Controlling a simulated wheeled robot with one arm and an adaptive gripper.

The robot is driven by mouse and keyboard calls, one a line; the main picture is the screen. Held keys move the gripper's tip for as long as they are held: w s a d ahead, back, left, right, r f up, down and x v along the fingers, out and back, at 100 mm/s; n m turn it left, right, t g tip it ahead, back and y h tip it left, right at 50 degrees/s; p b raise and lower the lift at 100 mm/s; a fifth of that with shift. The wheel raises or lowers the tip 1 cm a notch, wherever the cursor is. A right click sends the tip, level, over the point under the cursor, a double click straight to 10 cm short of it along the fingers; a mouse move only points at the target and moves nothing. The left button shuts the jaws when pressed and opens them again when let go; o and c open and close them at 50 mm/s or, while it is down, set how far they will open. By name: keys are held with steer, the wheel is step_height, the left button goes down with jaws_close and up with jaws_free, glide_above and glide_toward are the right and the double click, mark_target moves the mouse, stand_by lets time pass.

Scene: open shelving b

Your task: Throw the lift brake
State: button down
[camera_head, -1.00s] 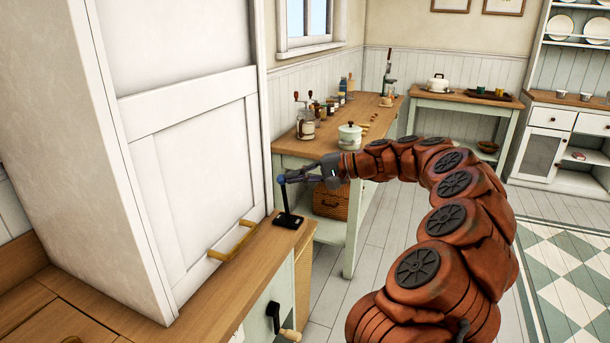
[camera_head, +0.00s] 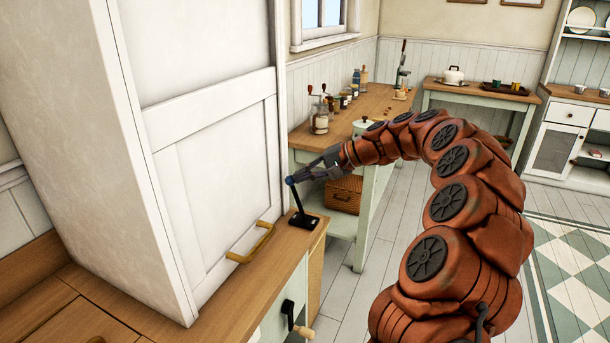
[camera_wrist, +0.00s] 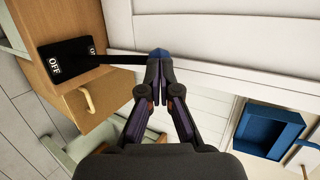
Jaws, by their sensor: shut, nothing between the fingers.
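The lift brake is a black lever (camera_head: 298,203) with a blue knob (camera_head: 290,181), on a black base plate (camera_head: 303,221) at the wooden counter's right end. In the head view the lever leans a little left. In the wrist view the plate (camera_wrist: 72,58) shows the word OFF, with a second label partly hidden by the lever. My gripper (camera_head: 297,179) is shut, its fingertips at the blue knob. In the wrist view the closed fingertips (camera_wrist: 158,76) lie right against or just beside the knob (camera_wrist: 158,54); nothing shows between them.
A tall white cabinet (camera_head: 215,150) with a brass handle (camera_head: 250,243) stands left of the lever. A crank with a wooden grip (camera_head: 302,331) sticks out of the counter front. A table with jars (camera_head: 320,117) stands behind. Floor to the right is open.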

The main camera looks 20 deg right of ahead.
steer(key=v, duration=1.4)
steer(key=shift+f+b, duration=0.2)
steer(key=shift+b, duration=0.25)
steer(key=shift+s, duration=0.1)
steer(key=s+a+n+g+h+p, duration=0.1)
steer(key=s+a+n+g+p, duration=0.15)
steer(key=s+a, duration=0.65)
steer(key=s+a+n+g+h+p, duration=0.1)
steer(key=s+a+n+g, duration=0.25)
steer(key=a, duration=1.25)
steer(key=s+a+f+n+g+h+p, duration=0.1)
steer(key=s+f+h, duration=0.1)
steer(key=s, duration=0.3)
steer(key=s+a+f+n+g+h, duration=0.1)
steer(key=s+a+f, duration=0.15)
steer(key=s, duration=0.25)
steer(key=s+d+f+h+p, duration=0.1)
steer(key=s+d+f+h, duration=0.1)
steer(key=s, duration=0.5)
steer(key=s+d+f+g+h+p, duration=0.1)
steer(key=s+d+f+h, duration=0.1)
steer(key=s+f, duration=0.3)
steer(key=s+d, duration=0.1)
steer(key=s, duration=0.1)
steer(key=shift+s+d+n+h, duration=0.3)
steer(key=shift+d, duration=0.05)
steer(key=shift+f, duration=0.1)
